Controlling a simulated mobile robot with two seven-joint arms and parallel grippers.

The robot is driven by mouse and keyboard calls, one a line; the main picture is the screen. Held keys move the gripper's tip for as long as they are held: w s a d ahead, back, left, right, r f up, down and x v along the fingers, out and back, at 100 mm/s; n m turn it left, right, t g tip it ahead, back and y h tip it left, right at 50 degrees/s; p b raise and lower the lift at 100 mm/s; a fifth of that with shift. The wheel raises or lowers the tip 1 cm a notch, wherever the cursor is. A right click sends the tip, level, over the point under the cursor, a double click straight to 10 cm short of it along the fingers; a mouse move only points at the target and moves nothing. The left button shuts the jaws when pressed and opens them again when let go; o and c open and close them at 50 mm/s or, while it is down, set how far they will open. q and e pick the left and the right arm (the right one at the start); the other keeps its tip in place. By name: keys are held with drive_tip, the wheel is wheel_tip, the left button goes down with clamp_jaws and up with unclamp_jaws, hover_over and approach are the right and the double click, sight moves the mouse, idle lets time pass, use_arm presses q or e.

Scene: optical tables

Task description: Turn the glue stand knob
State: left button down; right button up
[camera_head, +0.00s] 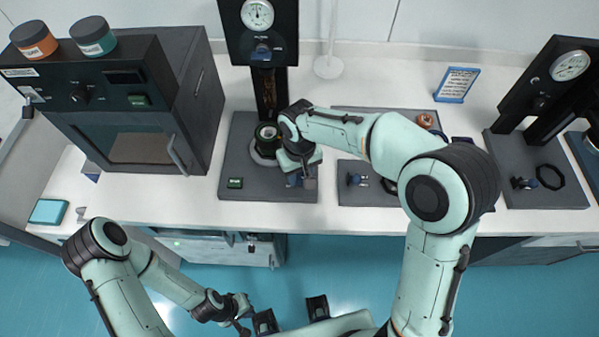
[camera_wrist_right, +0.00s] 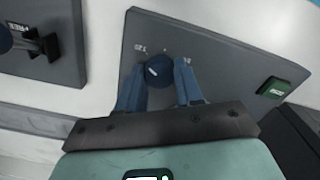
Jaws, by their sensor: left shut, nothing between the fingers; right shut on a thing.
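The glue stand has a dark column with a round dial gauge (camera_head: 257,15) and a flat grey base (camera_head: 230,162) on the white bench. Its round blue knob (camera_wrist_right: 158,69) sits on the base, with a printed scale beside it in the right wrist view. My right gripper (camera_head: 300,180) reaches down over the front right part of the base. In the wrist view its two blue fingers stand either side of the knob, shut on it. In the head view the gripper mostly hides the knob. My left gripper (camera_head: 242,325) is shut and empty, low in front of the bench.
A dark oven (camera_head: 140,120) with two jars (camera_head: 34,39) on top stands left of the stand. A green button (camera_head: 235,183) is on the stand's base. Another grey base (camera_head: 350,170) with a blue knob lies to the right. A similar gauge stand (camera_head: 545,85) is at far right.

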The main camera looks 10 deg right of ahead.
sight(299, 176)
idle(0.3)
drive_tip(key=o, duration=1)
drive_tip(key=shift+o, duration=0.2)
drive_tip(key=shift+r, duration=0.1)
use_arm(q)
drive_tip(key=shift+w+r+p, duration=0.3)
drive_tip(key=shift+r+p, duration=0.15)
drive_tip(key=shift+r, duration=0.1)
drive_tip(key=shift+w+r+p, duration=0.3)
drive_tip(key=shift+r+p, duration=0.1)
drive_tip(key=shift+r, duration=0.15)
use_arm(e)
wheel_tip(299, 176, up, 13)
drive_tip(key=shift+r, duration=0.15)
